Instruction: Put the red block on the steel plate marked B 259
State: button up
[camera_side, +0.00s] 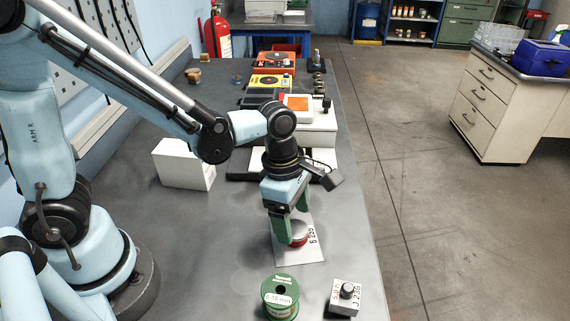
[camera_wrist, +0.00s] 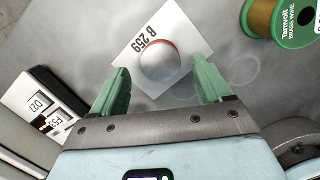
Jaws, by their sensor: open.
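The red block (camera_side: 298,240) is a short round piece with a red side and a pale grey top. It appears to rest on the steel plate (camera_side: 288,256) marked B 259, which lies flat on the bench. In the wrist view the block (camera_wrist: 160,63) shows its grey top and a thin red rim on the plate (camera_wrist: 184,33), beside the B 259 lettering. My gripper (camera_side: 292,226) points down just over the block. Its two green fingers (camera_wrist: 161,72) are spread, with visible gaps on both sides of the block. The block's lower edge is partly hidden in the side view.
A green wire spool (camera_side: 280,297) and a small box with a black knob (camera_side: 345,296) stand near the front edge. A white box (camera_side: 184,164) stands to the left. Instruments (camera_side: 273,62) line the back. Bare bench lies left of the plate.

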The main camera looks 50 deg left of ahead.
notch_tip(320, 180, up, 9)
jog(key=a, duration=0.1)
jog(key=s+a+r+m+t+y, duration=0.1)
jog(key=a+m+t, duration=0.5)
jog(key=m, duration=1.6)
jog(key=s+a, duration=0.1)
jog(key=a, duration=0.4)
jog(key=shift+a+m+t+y, duration=0.2)
jog(key=shift+m+t+y, duration=0.1)
